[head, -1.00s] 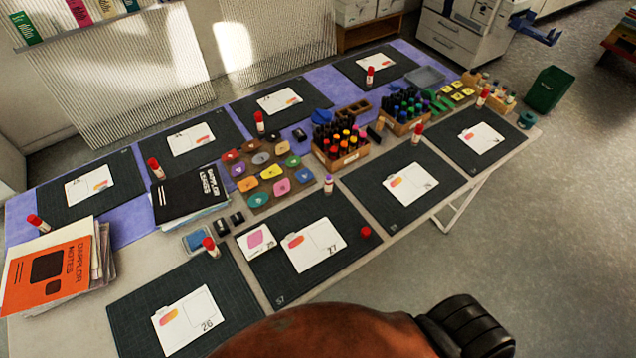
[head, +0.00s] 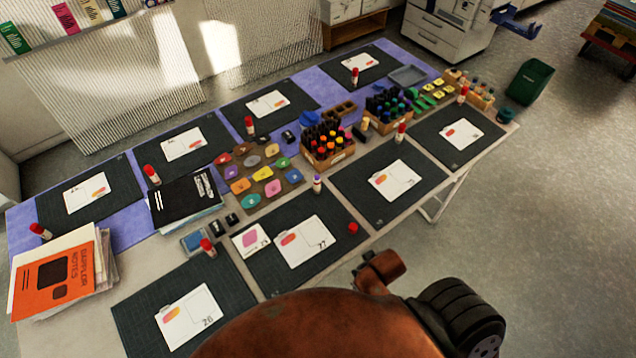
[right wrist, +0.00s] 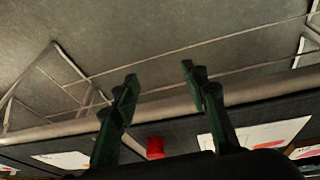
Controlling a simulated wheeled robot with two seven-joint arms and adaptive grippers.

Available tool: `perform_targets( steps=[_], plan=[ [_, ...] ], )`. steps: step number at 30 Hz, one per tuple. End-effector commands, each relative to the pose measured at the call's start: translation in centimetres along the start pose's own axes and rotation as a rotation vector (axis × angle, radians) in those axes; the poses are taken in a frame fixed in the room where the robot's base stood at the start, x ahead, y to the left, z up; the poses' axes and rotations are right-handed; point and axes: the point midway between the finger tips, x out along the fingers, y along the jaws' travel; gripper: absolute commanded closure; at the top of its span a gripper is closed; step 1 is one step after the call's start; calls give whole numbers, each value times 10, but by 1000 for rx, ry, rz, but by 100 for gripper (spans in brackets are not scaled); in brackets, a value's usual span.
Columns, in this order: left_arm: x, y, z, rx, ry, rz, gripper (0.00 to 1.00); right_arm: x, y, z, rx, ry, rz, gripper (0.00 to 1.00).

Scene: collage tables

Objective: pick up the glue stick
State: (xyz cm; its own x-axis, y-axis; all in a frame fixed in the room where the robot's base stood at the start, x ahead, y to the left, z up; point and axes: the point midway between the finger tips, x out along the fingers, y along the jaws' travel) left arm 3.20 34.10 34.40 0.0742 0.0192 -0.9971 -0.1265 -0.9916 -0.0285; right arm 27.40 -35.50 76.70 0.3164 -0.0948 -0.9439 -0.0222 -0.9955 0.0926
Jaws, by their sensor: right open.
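Several glue sticks with red caps stand around the table in the head view, such as one by the near mat (head: 207,247), one at the middle right (head: 400,133) and one at the back (head: 355,76). A loose red cap (head: 353,228) sits on that mat's right side. In the right wrist view, my right gripper (right wrist: 160,80) is open and empty, with a red cap (right wrist: 155,147) visible beyond and between its fingers. My left gripper is not in view.
Dark mats with cards, such as card 26 (head: 187,318), line the table. A wooden marker box (head: 328,155), coloured tiles (head: 262,173), a black book (head: 185,200) and an orange booklet (head: 52,282) crowd the middle and left. Floor (head: 540,230) beyond the right edge is clear.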

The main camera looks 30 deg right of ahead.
Motion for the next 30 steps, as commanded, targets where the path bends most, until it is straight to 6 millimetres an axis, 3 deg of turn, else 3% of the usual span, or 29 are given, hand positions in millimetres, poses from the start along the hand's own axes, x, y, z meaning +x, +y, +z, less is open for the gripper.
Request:
perform_targets(
  steps=[5, 20, 25, 30],
  plan=[
    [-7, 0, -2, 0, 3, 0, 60, -40, 10, -21, 32, 53, 26, 59],
    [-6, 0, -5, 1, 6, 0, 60, 1, 42, -136, 213, 376, 162, 59],
    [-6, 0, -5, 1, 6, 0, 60, 11, 43, -199, 260, 559, 181, 59],
    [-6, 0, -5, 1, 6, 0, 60, 15, 28, -263, 271, 750, 152, 59]
  ],
)
